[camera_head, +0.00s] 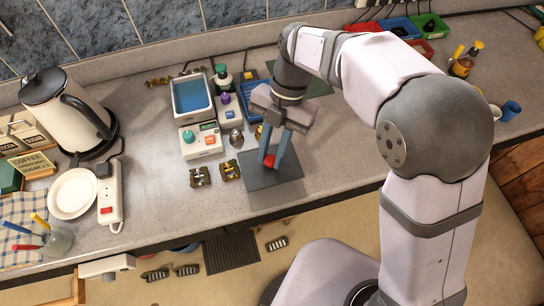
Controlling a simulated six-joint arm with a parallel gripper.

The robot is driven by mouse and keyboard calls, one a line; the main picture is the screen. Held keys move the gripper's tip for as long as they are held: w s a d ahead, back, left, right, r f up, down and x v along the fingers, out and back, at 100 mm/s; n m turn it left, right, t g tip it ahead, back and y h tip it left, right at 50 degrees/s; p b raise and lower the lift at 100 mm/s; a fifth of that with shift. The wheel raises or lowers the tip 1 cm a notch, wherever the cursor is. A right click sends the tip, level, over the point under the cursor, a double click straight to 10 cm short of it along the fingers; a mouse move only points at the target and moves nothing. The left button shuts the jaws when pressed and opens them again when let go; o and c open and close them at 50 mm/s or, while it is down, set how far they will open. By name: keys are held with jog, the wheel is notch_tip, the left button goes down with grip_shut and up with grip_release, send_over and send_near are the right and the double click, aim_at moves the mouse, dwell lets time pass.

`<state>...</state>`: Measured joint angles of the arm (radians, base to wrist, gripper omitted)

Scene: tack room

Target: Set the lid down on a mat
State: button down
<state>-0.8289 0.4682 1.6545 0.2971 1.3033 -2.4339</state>
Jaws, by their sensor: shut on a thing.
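My gripper (272,158) points down over the dark grey mat (285,181) near the front of the counter. Its two blue-grey fingers are shut on a small red thing, which I take for the lid (269,162). The fingers partly hide the lid. It is low over the mat's upper left part, and I cannot tell whether it touches the mat. A dark green mat (318,88) lies farther back, partly hidden behind my arm.
Two small brass-and-black parts (200,176) lie left of the grey mat. Behind them stand a white device with a teal knob (201,141), a blue-filled tray (191,96) and a dark bottle (222,77). A kettle (62,107) and power strip (110,196) are left.

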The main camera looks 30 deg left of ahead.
aim_at(272, 161)
jog(key=shift+f+p, duration=0.5)
jog(key=shift+f, duration=1.25)
jog(key=shift+f, duration=0.2)
jog(key=c, duration=1.5)
grip_release()
jog(key=shift+r, duration=0.1)
jog(key=b+v, duration=0.3)
jog(key=v, duration=0.9)
jog(key=shift+r, duration=0.1)
jog(key=shift+w, duration=0.1)
